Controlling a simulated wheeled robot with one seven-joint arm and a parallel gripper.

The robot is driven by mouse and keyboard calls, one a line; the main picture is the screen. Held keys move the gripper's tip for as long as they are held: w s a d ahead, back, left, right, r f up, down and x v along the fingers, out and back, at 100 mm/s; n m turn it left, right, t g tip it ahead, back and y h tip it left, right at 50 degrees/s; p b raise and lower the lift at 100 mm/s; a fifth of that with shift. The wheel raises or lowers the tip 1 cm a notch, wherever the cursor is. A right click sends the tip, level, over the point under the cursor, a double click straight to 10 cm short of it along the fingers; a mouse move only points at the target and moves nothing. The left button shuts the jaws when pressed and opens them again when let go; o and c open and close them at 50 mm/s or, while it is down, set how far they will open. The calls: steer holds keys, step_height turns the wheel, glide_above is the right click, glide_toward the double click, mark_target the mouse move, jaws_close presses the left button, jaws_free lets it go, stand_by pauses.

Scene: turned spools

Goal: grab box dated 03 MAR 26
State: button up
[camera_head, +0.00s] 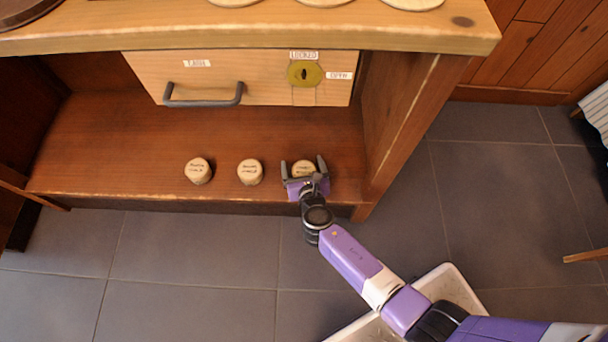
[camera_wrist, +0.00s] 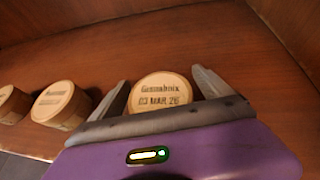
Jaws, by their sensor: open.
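The box dated 03 MAR 26 (camera_wrist: 160,91) is a small round wooden box with dark lettering on its lid. It stands on the lower shelf, at the right end of a row of three, and its lid shows in the head view (camera_head: 303,167). My gripper (camera_head: 304,164) is open, with one finger on each side of this box; in the wrist view the fingers (camera_wrist: 160,90) flank it with small gaps. The lower part of the box is hidden behind my gripper.
Two similar boxes, a middle one (camera_head: 250,172) and a left one (camera_head: 198,171), stand to the left on the shelf (camera_head: 110,150). Their dates are unreadable. A drawer (camera_head: 270,75) with a grey handle hangs above. A side panel (camera_head: 405,110) rises at right.

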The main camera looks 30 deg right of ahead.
steer(key=c, duration=1.4)
steer(key=shift+c, duration=0.3)
steer(key=shift+r, duration=0.2)
